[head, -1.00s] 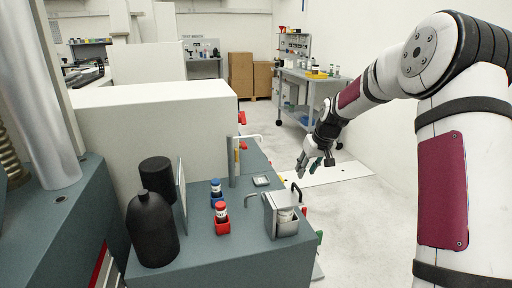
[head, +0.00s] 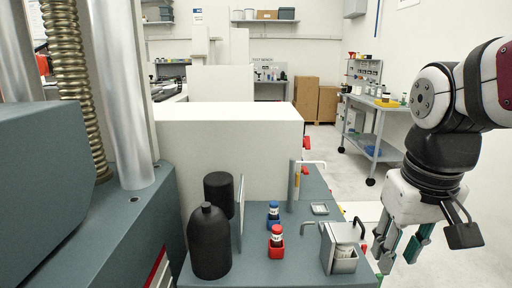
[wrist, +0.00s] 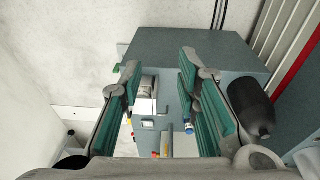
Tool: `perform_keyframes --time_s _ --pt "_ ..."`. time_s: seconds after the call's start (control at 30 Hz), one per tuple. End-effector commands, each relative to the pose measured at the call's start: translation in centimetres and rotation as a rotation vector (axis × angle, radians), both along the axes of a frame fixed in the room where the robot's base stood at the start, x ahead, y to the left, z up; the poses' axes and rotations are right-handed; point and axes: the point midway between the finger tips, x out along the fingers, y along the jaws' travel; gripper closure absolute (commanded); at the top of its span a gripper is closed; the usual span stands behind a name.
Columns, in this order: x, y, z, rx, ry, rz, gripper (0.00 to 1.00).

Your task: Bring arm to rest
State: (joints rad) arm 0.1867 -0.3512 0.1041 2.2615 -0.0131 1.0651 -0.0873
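My gripper (head: 400,252) hangs at the right of the head view, pointing down, beside the right edge of the grey bench top (head: 290,265). Its teal-padded fingers are apart with nothing between them. The wrist view shows the two fingers (wrist: 160,75) spread wide, with the bench beyond and below. My arm is folded at the right edge of the head view, and its upper part is cut off.
The bench holds a black bottle (head: 208,243), a black cylinder (head: 218,194), a blue-capped vial (head: 273,213), a red-capped vial (head: 276,237) and a metal box (head: 340,250). A machine with columns (head: 122,90) stands left. A cart (head: 372,140) stands behind; floor shows at right.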

Motion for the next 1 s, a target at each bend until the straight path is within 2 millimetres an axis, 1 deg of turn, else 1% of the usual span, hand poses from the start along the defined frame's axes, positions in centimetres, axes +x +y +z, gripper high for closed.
perform_keyframes --time_s 0.03,0.1,0.2,0.4,0.57,0.6,0.87,0.97,1.0 --pt "-2.3 0.5 0.0 0.002 0.002 0.000 0.70" --pt "-5.1 0.9 -0.2 0.009 0.012 -0.006 0.70" --pt "-8.2 1.3 -0.8 0.019 0.024 -0.012 0.70" --pt "-13.0 1.9 -2.2 0.041 0.046 -0.017 0.70" --pt "-16.2 2.2 -3.4 0.060 0.061 -0.017 0.70" --pt "-15.9 2.1 -2.3 0.058 0.054 -0.019 0.70" --pt "-15.5 2.1 1.8 0.057 -0.006 -0.014 0.70" --pt "-15.4 2.1 3.8 0.057 -0.035 -0.011 0.70" --pt "-15.4 2.1 4.8 0.057 -0.049 -0.010 0.70"
